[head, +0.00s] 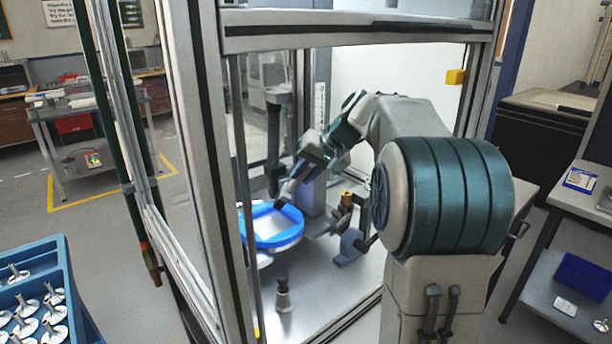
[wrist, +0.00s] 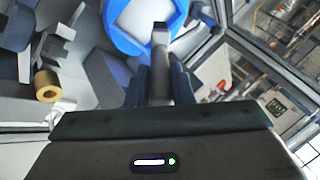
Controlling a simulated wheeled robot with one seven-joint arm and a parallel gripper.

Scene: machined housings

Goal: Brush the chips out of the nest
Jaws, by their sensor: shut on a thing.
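My gripper (head: 296,180) reaches inside the framed enclosure. In the wrist view its two dark fingers (wrist: 158,84) are shut on a narrow grey tool with a dark end, which looks like the brush (wrist: 160,62). The dark end points at the nest, a round blue ring (head: 272,240) with a pale, flat-sided opening; the ring also shows in the wrist view (wrist: 125,40). The tool's end is over the ring's near part in the wrist view; I cannot tell whether it touches. No chips can be made out in the nest.
Metal frame posts (head: 207,150) stand left of my arm. A brass-coloured part (head: 347,198) on a grey fixture is right of the nest. A small dark-topped post (head: 282,292) stands on the enclosure floor. A blue crate (head: 62,262) of metal parts is outside, lower left.

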